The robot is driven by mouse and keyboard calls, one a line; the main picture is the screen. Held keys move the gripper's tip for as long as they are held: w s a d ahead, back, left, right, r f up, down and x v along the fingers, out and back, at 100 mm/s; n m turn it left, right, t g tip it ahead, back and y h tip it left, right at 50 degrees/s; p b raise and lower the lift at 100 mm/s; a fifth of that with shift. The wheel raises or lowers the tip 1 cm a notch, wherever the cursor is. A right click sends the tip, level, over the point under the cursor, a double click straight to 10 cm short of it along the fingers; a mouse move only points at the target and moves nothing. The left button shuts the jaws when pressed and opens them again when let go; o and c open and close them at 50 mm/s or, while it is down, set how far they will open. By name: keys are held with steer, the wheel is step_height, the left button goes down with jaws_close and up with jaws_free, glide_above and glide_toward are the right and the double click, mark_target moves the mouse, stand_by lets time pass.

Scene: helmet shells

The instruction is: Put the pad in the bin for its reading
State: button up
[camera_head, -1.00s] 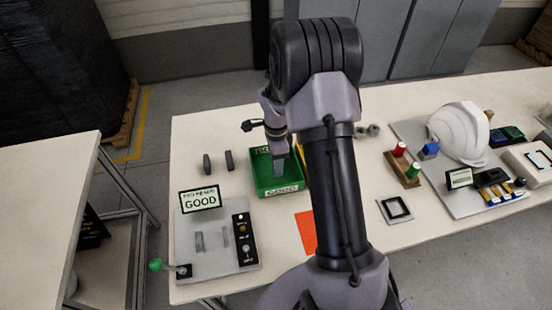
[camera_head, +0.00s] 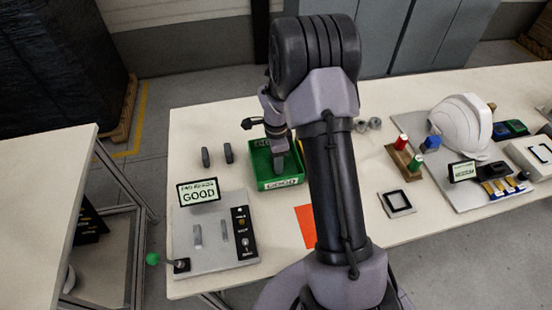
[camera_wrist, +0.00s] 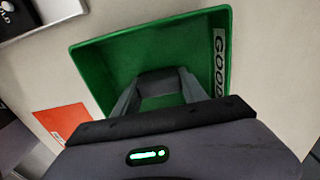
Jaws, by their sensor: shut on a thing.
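My gripper (camera_wrist: 157,88) is inside the green bin labelled GOOD (camera_wrist: 95,52), its fingers reaching down between the walls. It is shut on a dark grey pad (camera_wrist: 156,79), seen between the fingertips in the wrist view. I cannot tell whether the pad touches the bin floor. In the head view, the green bin (camera_head: 281,184) stands on the table with my gripper (camera_head: 279,172) in it; the pad is not clear there. The pad tester's sign (camera_head: 198,194) reads PAD READS GOOD.
Two dark pads (camera_head: 217,154) stand left of the bin. The tester plate (camera_head: 216,255) with a green-knobbed lever (camera_head: 153,259) is in front. An orange-red sheet (camera_head: 305,226) lies right of it. A white helmet shell (camera_head: 460,128) is at right.

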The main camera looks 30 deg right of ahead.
steer(key=o, duration=1.5)
step_height(320, 180, up, 17)
steer(key=p, duration=0.6)
steer(key=shift+r, duration=0.15)
